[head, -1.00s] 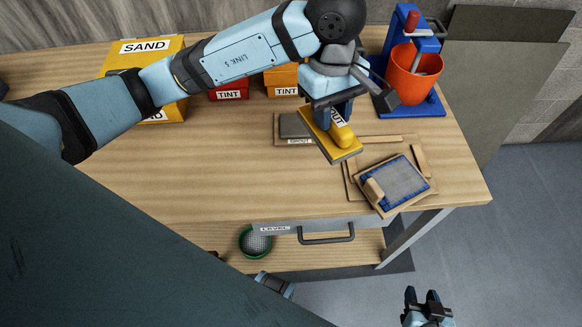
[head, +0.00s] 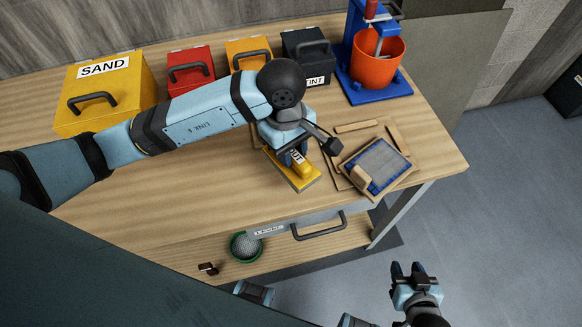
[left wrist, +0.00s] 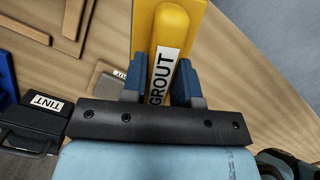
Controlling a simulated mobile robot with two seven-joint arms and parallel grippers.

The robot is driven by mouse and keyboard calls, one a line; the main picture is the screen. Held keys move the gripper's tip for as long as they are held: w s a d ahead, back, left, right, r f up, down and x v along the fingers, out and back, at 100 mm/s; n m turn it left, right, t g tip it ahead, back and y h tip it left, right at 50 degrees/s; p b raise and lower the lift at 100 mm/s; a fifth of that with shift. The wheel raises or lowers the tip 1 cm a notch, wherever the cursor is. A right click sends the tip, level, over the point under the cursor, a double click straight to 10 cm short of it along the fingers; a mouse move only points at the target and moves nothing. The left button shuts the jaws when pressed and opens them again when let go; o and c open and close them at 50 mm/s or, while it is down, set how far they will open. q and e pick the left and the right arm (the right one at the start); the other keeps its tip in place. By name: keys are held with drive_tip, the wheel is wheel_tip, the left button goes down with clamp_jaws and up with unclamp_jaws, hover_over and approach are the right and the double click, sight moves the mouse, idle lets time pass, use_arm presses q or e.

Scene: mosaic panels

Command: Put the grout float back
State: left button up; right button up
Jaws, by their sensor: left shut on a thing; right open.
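The yellow grout float (head: 304,182), labelled GROUT, is in my left gripper (head: 290,157), over the wooden bench near its front edge. I cannot tell if its base touches the bench. In the left wrist view the float (left wrist: 172,20) sits between the two blue fingers of the left gripper (left wrist: 163,85), which are shut on its handle. A flat grey pad with a partly hidden white label (left wrist: 104,82) lies on the bench beside it. In the head view my arm mostly hides that pad. My right gripper (head: 408,271) is open and empty, off the bench's front right.
A mosaic panel (head: 380,165) in a wooden frame lies right of the float. An orange bucket (head: 376,62) on a blue stand is behind. A sand box (head: 103,90) and several tint boxes (head: 190,75) line the back.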

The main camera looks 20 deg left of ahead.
sight(291, 172)
use_arm(q)
wheel_tip(291, 172, down, 8)
drive_tip(key=shift+f+p, duration=0.1)
drive_tip(key=shift+p, duration=0.25)
drive_tip(key=shift+f+b, duration=0.2)
drive_tip(key=shift+b, duration=0.1)
drive_tip(key=o, duration=0.9)
drive_tip(key=shift+r, duration=0.1)
